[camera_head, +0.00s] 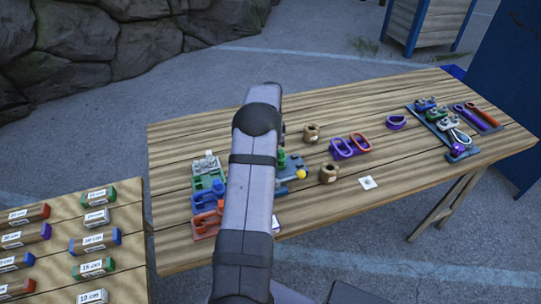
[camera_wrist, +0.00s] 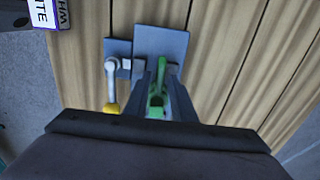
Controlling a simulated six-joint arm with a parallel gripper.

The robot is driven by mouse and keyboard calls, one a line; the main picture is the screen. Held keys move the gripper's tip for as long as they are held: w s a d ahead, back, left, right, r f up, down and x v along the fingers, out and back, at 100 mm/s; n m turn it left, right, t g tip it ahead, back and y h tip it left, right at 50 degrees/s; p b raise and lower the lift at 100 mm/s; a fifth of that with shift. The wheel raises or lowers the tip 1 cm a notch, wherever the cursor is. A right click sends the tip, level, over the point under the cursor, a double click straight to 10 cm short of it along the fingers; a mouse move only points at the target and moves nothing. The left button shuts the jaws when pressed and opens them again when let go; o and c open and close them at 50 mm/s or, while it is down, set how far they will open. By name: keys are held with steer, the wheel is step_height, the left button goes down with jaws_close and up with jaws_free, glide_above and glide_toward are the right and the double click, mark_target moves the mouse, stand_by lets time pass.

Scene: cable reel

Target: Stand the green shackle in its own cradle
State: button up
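The green shackle (camera_wrist: 157,96) is between the two fingers of my gripper (camera_wrist: 160,82) in the wrist view, and the fingers look closed on it. It is over or beside a grey plate (camera_wrist: 160,42); I cannot tell whether it touches it. In the head view a green piece (camera_head: 282,157), likely this shackle, shows just right of my arm, and the fingers are hidden. A green cradle (camera_head: 203,183) stands left of my arm, in a row with a blue cradle (camera_head: 203,201) and an orange cradle (camera_head: 204,223). My arm hides part of this row.
A lever with a yellow knob (camera_head: 300,174) is beside the grey plate; the knob also shows in the wrist view (camera_wrist: 111,109). A rack of shackles (camera_head: 434,124) is farther right.

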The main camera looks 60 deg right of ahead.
jaws_close()
steer(key=shift+r+p, duration=1.9)
steer(key=shift+r, duration=0.65)
